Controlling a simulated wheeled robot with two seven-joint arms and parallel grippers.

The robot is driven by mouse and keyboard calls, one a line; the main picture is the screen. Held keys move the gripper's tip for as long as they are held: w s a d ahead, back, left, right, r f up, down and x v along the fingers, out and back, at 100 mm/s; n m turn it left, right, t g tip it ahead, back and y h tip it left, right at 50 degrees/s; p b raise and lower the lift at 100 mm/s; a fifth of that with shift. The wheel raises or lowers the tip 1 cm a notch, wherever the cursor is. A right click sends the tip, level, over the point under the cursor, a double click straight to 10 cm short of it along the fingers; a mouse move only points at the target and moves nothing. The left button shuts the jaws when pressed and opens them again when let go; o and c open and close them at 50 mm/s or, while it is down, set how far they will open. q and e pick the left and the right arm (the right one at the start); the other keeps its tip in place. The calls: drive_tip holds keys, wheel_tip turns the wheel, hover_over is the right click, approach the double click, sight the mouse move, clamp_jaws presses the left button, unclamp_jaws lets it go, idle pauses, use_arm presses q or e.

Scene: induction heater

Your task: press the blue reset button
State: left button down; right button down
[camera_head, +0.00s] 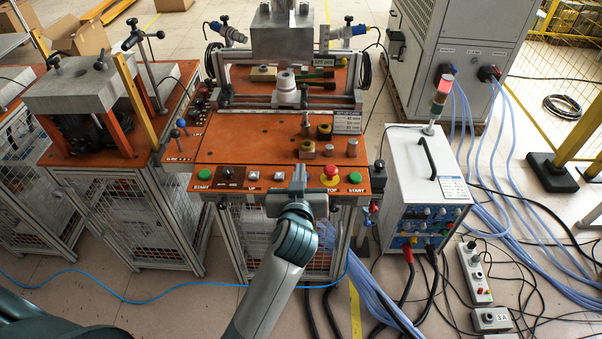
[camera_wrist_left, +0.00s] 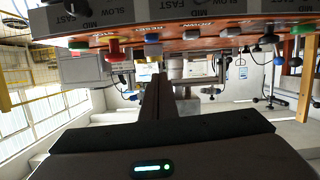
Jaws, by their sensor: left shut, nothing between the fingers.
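The blue reset button (camera_wrist_left: 152,38) shows in the left wrist view, below the RESET label, between the red stop button (camera_wrist_left: 113,48) and the white down button. In the head view the blue button is hidden behind my left gripper (camera_head: 299,171). That gripper is shut and empty at the front edge of the orange control panel (camera_head: 240,150). In the wrist view its closed fingers (camera_wrist_left: 157,80) point towards the panel, roughly in line with the blue button. I cannot tell whether the fingertips touch it. My right gripper is not in view.
The red stop button (camera_head: 330,172) and a green start button (camera_head: 355,178) are close on the right. White up and down buttons (camera_head: 279,176) and another green button (camera_head: 205,174) are on the left. A white power unit (camera_head: 408,165) stands right of the bench.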

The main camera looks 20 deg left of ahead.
use_arm(q)
drive_tip(key=x, duration=0.3)
drive_tip(key=shift+w+a+r+p, duration=0.1)
drive_tip(key=shift+w+r+p, duration=0.05)
drive_tip(key=shift+p, duration=0.25)
wheel_tip(320, 180, down, 3)
drive_tip(key=shift+w+r+p, duration=0.15)
drive_tip(key=shift+r+p, duration=0.1)
drive_tip(key=shift+p, duration=0.05)
drive_tip(key=shift+f, duration=1)
